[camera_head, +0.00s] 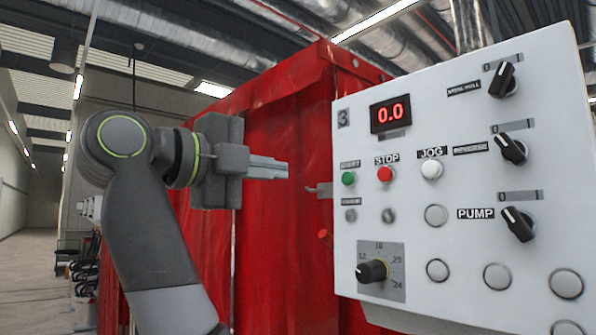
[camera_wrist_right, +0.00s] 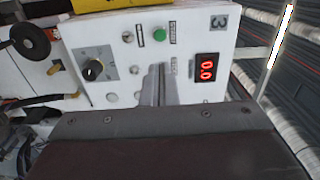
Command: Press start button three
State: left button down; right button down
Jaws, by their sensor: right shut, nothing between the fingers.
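A white control panel (camera_head: 462,110) marked 3 stands at the right in the head view. Its green start button (camera_head: 348,178) is at the left end of the upper button row, beside the red stop button (camera_head: 385,174) and white jog button (camera_head: 432,169). The green button (camera_wrist_right: 159,34) also shows in the right wrist view, beyond the fingertips. My right gripper (camera_head: 287,168) is shut and empty, left of the panel and pointing toward it, apart from the green button in the picture. In the wrist view the fingers (camera_wrist_right: 159,70) hide part of the panel. My left gripper is not visible.
The panel also carries a red 0.0 display (camera_head: 391,114), several black switches and a dial (camera_head: 372,271). A small grey rod (camera_head: 320,190) sticks out at the panel's left edge. Open floor (camera_head: 30,265) lies far left.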

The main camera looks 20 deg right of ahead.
jog(key=p, duration=0.5)
send_near(345, 179)
jog(key=x, duration=0.5)
jog(key=shift+d+r, duration=0.2)
jog(key=shift+w+d+f+p, duration=0.15)
jog(key=shift+w+d+p, duration=0.15)
jog(key=shift+d+p, duration=0.25)
jog(key=shift+d, duration=0.1)
